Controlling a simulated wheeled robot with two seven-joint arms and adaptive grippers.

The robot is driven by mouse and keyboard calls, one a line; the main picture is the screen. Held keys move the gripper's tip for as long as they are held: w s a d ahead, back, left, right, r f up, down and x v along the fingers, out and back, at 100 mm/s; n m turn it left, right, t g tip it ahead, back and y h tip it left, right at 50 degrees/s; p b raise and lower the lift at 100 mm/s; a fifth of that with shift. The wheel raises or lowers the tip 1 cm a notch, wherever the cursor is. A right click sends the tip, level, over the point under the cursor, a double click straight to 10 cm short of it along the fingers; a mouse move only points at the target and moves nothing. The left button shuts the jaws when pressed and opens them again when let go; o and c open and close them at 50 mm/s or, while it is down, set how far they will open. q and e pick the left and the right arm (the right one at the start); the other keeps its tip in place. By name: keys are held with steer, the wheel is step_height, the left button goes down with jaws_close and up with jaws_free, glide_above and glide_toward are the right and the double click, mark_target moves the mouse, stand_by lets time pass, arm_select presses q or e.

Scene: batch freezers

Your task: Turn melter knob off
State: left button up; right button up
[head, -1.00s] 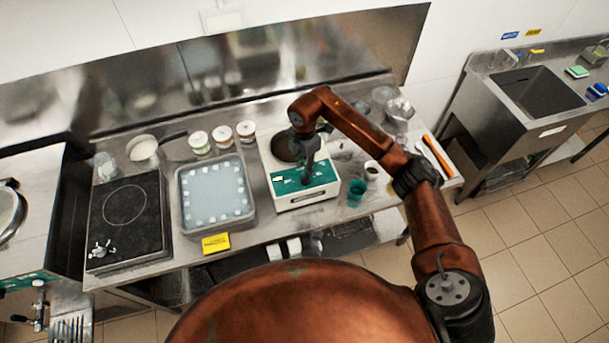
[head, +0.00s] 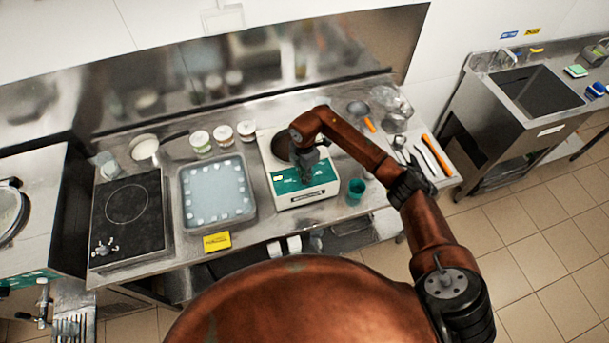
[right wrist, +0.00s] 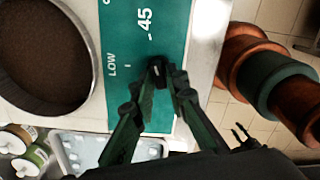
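The melter (head: 312,199) is a white box with a green front panel and a dark round pan (head: 285,143) on top. In the right wrist view its green panel (right wrist: 172,28) shows "LOW" and "-45", with the brown-filled pan (right wrist: 42,45) at left. A small dark knob (right wrist: 157,72) stands on the panel. My right gripper (head: 304,182) is over the panel. In the right wrist view its fingertips (right wrist: 163,73) are close together around the knob; whether they press on it is not clear.
A tray of pale liquid (head: 250,212) and a black hob (head: 131,240) are left of the melter. A green cup (head: 356,188) stands close at its right. Several lidded tubs (head: 223,135) stand behind. An orange-handled tool (head: 436,155) lies at the counter's right end.

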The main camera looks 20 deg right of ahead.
jaws_close()
